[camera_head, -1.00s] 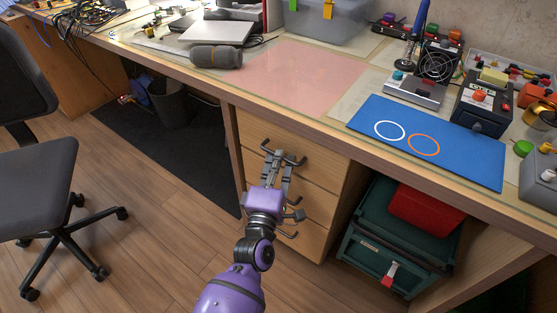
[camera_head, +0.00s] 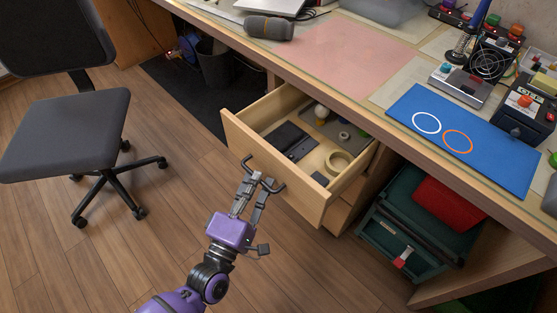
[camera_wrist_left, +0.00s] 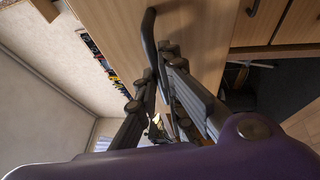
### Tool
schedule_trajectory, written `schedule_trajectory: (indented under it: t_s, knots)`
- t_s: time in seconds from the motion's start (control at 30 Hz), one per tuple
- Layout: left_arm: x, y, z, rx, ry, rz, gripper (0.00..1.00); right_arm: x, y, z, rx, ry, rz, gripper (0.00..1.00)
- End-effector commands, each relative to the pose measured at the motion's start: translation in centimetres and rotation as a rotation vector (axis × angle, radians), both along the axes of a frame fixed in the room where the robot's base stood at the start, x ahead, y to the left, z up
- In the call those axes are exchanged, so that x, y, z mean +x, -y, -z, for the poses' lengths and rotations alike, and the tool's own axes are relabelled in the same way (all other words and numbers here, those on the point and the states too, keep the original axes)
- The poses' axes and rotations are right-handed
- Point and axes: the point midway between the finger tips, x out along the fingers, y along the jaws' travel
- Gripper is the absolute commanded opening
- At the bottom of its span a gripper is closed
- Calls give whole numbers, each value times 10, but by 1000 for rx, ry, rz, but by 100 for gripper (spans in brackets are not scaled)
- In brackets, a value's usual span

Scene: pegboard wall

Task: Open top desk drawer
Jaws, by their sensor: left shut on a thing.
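The top desk drawer (camera_head: 278,170) is pulled well out from under the desk in the head view. Inside it lie a roll of tape (camera_head: 339,162), a dark flat object (camera_head: 289,140), a light bulb (camera_head: 321,114) and other small items. My left gripper (camera_head: 256,184) is shut on the dark drawer handle (camera_head: 266,181) at the drawer's front. The handle also shows between the fingers in the left wrist view (camera_wrist_left: 149,40). My right gripper is in neither view.
A grey office chair (camera_head: 70,130) stands at the left, with clear wooden floor between it and the drawer. A green toolbox (camera_head: 396,232) sits under the desk at the right. The desktop holds a blue mat (camera_head: 470,140) and a grey cylindrical speaker (camera_head: 269,27).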

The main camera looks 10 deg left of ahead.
Motion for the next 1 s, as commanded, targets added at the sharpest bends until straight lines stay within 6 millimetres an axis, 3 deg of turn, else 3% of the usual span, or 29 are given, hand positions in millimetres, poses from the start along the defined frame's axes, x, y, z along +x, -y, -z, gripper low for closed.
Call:
schedule_trajectory:
  t_s: [0.2,0.5,0.73,1.0]
  knots:
    - [-51,-37,0,8,-2,1,0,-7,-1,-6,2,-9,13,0]
    - [-106,-77,0,7,-1,1,0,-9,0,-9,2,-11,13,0]
    - [-131,-94,0,5,0,1,0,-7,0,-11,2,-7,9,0]
    - [-140,-102,0,4,1,0,0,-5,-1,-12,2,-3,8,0]
